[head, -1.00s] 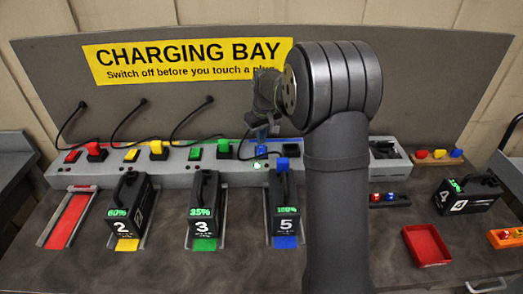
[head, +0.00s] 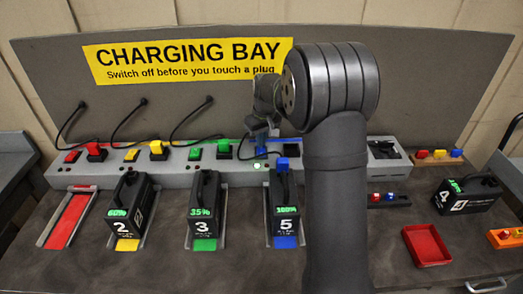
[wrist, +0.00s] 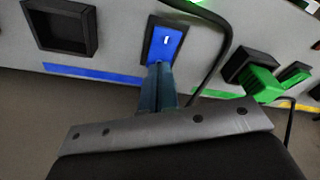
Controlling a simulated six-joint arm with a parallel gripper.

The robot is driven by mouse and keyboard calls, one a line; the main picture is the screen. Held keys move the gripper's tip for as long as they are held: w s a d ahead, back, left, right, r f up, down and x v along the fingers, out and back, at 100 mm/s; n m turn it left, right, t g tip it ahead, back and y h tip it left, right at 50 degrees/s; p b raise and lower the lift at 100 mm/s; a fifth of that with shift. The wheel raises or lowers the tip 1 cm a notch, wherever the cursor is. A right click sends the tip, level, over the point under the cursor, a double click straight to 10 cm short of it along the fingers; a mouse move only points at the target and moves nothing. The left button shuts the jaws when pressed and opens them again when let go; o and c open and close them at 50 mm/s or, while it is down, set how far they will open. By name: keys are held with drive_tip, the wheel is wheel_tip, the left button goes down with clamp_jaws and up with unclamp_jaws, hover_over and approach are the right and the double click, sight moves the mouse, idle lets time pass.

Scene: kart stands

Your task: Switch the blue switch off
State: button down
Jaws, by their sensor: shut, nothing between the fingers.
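The blue switch (wrist: 165,40) is a blue rocker in a black frame on the grey charging rail, with a white mark on its face, in the wrist view. My gripper (wrist: 158,70) is shut and empty, its fingertips over the lower edge of the switch; I cannot tell whether they touch it. In the head view my gripper (head: 262,148) is at the rail and largely hides the switch. A green light (head: 257,165) glows just below it. A blue plug (head: 283,164) sits on top of battery 5 (head: 284,205).
A dark cable (wrist: 222,45) runs close beside the switch. A green plug (wrist: 261,82) and green switch (wrist: 296,74) are to the right in the wrist view, and an empty black socket (wrist: 62,28) is to the left. A red tray (head: 427,246) lies at the right.

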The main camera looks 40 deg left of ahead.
drive_tip(key=shift+f, duration=0.3)
drive_tip(key=shift+r, duration=3.55)
wheel_tip(320, 180, down, 7)
drive_tip(key=shift+r, duration=0.1)
